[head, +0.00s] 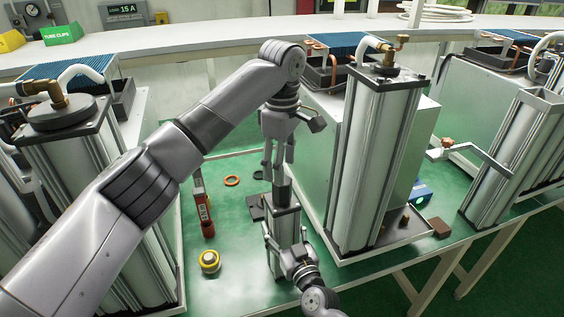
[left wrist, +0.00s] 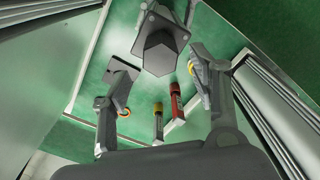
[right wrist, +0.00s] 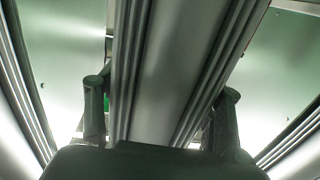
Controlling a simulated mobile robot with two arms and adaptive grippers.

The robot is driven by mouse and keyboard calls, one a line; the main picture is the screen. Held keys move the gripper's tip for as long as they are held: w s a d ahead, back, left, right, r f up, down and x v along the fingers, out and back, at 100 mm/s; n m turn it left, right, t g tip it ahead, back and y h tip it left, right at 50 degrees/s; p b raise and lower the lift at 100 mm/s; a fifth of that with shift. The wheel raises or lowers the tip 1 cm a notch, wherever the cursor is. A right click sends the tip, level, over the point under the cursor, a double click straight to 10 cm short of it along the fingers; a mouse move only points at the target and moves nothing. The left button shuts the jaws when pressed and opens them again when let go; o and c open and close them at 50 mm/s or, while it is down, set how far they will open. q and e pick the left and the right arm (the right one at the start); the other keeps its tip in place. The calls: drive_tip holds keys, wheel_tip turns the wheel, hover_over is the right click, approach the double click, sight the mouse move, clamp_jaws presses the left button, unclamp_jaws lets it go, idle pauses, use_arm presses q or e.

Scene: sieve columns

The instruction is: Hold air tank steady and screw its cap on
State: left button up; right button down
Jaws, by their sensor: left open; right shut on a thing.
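The air tank (head: 284,238) is a short silvery square column standing on the green bench mat. Its dark cap (head: 283,193) sits upright on top. In the left wrist view the cap (left wrist: 160,52) shows as a dark hexagon over a square plate. I cannot tell how far its thread is engaged. My left gripper (head: 277,165) points down just above the cap, open, its fingers spread to either side. My right gripper (head: 284,250) is shut on the tank's body from the front. In the right wrist view the tank (right wrist: 178,70) runs between its fingers.
A tall column (head: 372,160) stands close on the right, and another (head: 70,180) on the left. A red tool (head: 203,212), a yellow round part (head: 209,261) and an orange ring (head: 232,180) lie left of the tank. The mat around them is mostly clear.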

sight(282, 190)
use_arm(q)
drive_tip(key=shift+f, duration=0.1)
drive_tip(key=shift+f, duration=3.9)
drive_tip(key=shift+c, duration=0.2)
